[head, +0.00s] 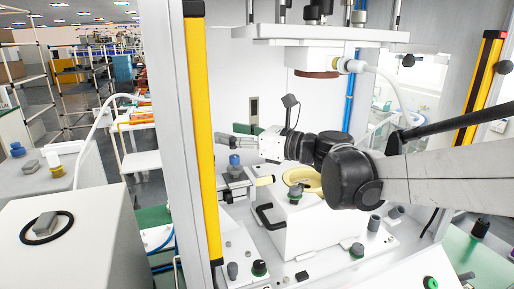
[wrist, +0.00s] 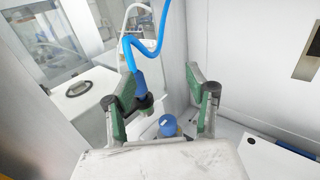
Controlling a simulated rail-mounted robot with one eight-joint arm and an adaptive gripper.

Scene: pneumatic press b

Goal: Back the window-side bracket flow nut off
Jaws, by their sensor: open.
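A round blue knob (wrist: 168,126) shows between the fingers of my gripper (wrist: 164,92) in the wrist view, low in the picture and near the palm. The fingers are open, with green pads, and stand apart on either side of it. In the head view my gripper (head: 226,134) points left, just above a small blue-topped part (head: 235,160) on the press fixture. A blue hose with a dark fitting (wrist: 143,88) passes by the left finger in the wrist view. I cannot tell whether the fingers touch anything, or for certain which part is the bracket flow nut.
A yellow upright guard (head: 203,140) stands left of my gripper, close to the fingertips. A white housing with a yellow round top (head: 303,180) sits right of the blue-topped part. The press's upper plate (head: 318,33) hangs above. A white cabinet (head: 75,250) is at front left.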

